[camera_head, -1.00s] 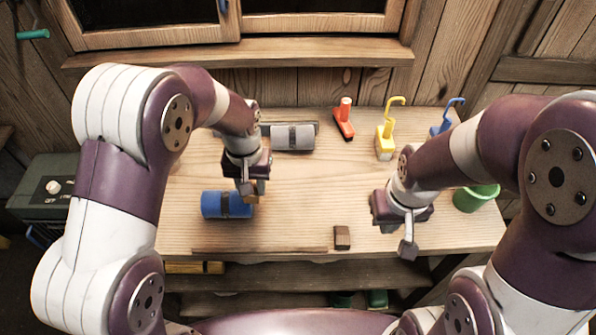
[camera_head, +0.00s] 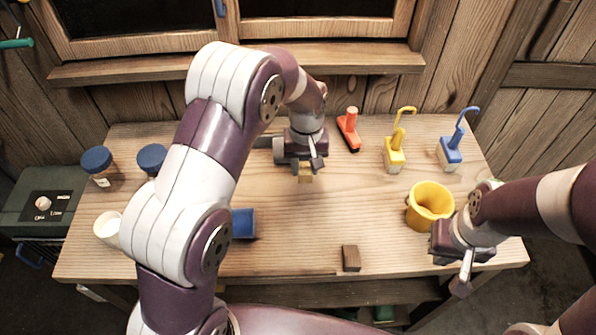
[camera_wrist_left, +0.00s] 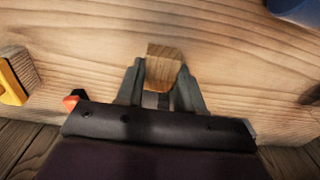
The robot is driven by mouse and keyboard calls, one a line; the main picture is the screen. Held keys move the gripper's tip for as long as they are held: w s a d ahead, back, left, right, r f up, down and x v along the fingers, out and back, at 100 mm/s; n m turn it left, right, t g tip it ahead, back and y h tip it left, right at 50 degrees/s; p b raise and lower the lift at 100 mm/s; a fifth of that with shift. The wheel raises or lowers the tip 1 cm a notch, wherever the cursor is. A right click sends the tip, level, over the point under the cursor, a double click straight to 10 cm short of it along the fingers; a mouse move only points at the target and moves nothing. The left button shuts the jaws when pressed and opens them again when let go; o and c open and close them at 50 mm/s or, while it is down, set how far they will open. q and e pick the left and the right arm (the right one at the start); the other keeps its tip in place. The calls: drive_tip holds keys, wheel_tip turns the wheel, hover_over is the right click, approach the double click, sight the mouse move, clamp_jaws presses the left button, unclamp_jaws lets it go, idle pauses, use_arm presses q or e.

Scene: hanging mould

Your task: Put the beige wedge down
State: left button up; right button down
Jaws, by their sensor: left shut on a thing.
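The beige wedge (camera_head: 306,173) is held at the tips of my left gripper (camera_head: 305,165), over the back middle of the wooden table (camera_head: 300,225). In the left wrist view the wedge (camera_wrist_left: 165,66) sits between the two grey fingers (camera_wrist_left: 160,85), which are shut on it. Wood grain shows beyond it. I cannot tell whether the wedge touches the table. My right gripper (camera_head: 464,272) is near the front right edge of the table, with nothing visible in it; its finger gap is not clear.
A dark brown block (camera_head: 351,258) lies near the front edge. A yellow bucket (camera_head: 430,204) is by my right gripper. The table's middle is clear.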

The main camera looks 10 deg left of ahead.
sight(296, 185)
use_arm(q)
drive_tip(key=shift+w+a+f, duration=0.15)
drive_tip(key=shift+a+f, duration=0.2)
drive_tip(key=shift+a, duration=0.25)
drive_tip(key=shift+w+a+f, duration=0.15)
drive_tip(key=shift+a+f, duration=0.2)
drive_tip(key=shift+a, duration=0.25)
wheel_tip(296, 185, down, 4)
drive_tip(key=shift+r+p, duration=0.15)
drive_tip(key=shift+p, duration=0.5)
drive_tip(key=shift+f, duration=0.35)
drive_tip(key=o, duration=1)
wheel_tip(296, 185, up, 12)
drive_tip(key=b, duration=0.2)
drive_tip(key=s+a+m, duration=0.1)
drive_tip(key=s, duration=0.5)
drive_tip(key=s+a+m+t, duration=0.1)
drive_tip(key=s, duration=0.5)
drive_tip(key=s+a+f+m, duration=0.1)
drive_tip(key=s+a, duration=0.1)
drive_tip(key=s, duration=0.5)
drive_tip(key=shift+s+a, duration=0.1)
